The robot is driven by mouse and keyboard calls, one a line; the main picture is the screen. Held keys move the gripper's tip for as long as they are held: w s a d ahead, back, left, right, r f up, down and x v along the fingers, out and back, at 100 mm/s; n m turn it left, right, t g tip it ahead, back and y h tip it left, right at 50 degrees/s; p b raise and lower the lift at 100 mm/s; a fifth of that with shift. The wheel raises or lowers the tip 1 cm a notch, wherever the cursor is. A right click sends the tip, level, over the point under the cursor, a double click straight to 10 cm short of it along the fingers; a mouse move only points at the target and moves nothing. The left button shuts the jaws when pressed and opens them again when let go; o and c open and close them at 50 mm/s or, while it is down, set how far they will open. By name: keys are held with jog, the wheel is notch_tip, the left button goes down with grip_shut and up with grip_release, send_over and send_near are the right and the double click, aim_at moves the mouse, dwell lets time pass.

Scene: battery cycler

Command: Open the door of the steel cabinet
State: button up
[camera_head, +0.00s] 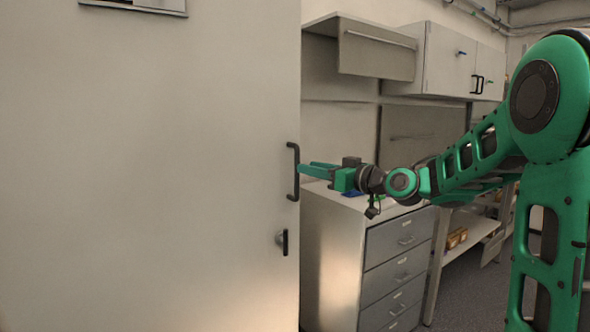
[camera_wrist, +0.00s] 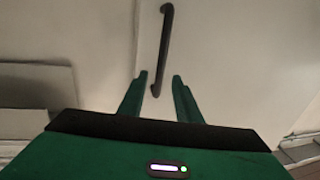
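The steel cabinet's door (camera_head: 150,180) is a large pale panel filling the left of the head view; it looks shut. Its black bar handle (camera_head: 294,171) stands upright near the door's right edge. A keyed lock (camera_head: 282,240) sits below it. My gripper (camera_head: 303,169) reaches in from the right at the handle's height. In the wrist view the fingers (camera_wrist: 160,80) are apart, with the lower end of the handle (camera_wrist: 160,70) showing between and beyond their tips. The frames do not show whether a finger touches the handle.
A grey drawer unit (camera_head: 398,265) stands right of the cabinet, below my forearm. Wall cabinets (camera_head: 455,62) hang above it, one with a raised flap (camera_head: 376,52). A low shelf (camera_head: 470,240) with small boxes is farther right. Open floor (camera_head: 470,300) shows at the lower right.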

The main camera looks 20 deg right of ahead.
jog(key=x, duration=0.6)
jog(key=shift+w+a, duration=0.1)
jog(key=shift+w, duration=0.05)
grip_shut()
